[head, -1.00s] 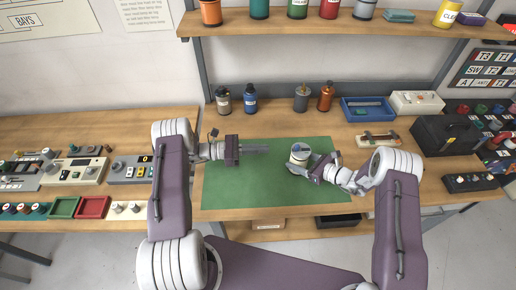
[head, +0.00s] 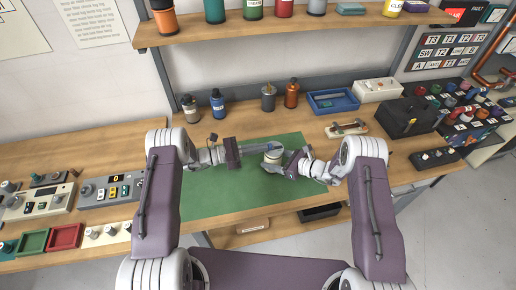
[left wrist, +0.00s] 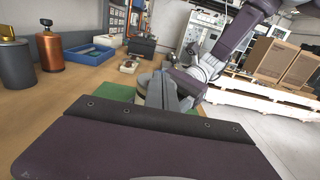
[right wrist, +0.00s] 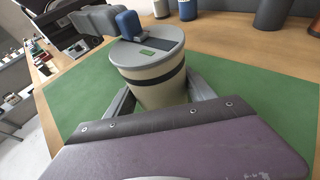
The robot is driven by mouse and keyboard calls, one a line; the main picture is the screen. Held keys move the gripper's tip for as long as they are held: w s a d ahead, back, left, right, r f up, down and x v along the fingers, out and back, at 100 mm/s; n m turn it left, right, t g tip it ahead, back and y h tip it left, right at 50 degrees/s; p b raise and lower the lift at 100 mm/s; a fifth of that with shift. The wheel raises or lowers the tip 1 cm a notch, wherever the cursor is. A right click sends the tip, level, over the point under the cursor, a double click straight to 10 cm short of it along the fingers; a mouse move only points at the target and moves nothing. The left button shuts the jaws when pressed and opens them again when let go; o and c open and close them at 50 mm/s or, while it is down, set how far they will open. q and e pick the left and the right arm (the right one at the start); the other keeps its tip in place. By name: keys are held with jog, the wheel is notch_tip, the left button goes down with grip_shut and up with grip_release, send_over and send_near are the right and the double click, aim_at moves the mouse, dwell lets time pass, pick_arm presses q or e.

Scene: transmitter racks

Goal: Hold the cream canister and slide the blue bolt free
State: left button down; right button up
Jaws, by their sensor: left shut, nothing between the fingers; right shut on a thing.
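The cream canister (right wrist: 160,90) stands upright over the green mat, with a dark band and a grey lid. The blue bolt (right wrist: 128,24) sits on a dark track on the lid, beside a small green patch. My right gripper (right wrist: 155,95) is shut around the canister's sides. My left gripper (head: 270,147) is shut and empty, its fingertips at the lid. In the right wrist view, the left fingertips (right wrist: 98,20) are right beside the bolt; I cannot tell whether they touch. In the left wrist view, the left fingers (left wrist: 162,92) hide most of the canister.
The green mat (head: 215,195) is otherwise clear. Dark, blue, grey and orange bottles (head: 217,104) line the back of the bench. A blue tray (head: 333,101) and a black box (head: 408,117) stand to the right. A wooden shelf (head: 290,27) runs above.

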aim_at(270, 145)
pick_arm(q)
jog(key=x, duration=0.4)
jog(key=shift+s, duration=0.1)
jog(key=shift+a, duration=0.1)
pick_arm(e)
jog(key=shift+s+a, duration=0.1)
pick_arm(q)
jog(key=v, duration=1.4)
jog(key=shift+a, duration=0.1)
pick_arm(e)
jog(key=o, duration=1.8)
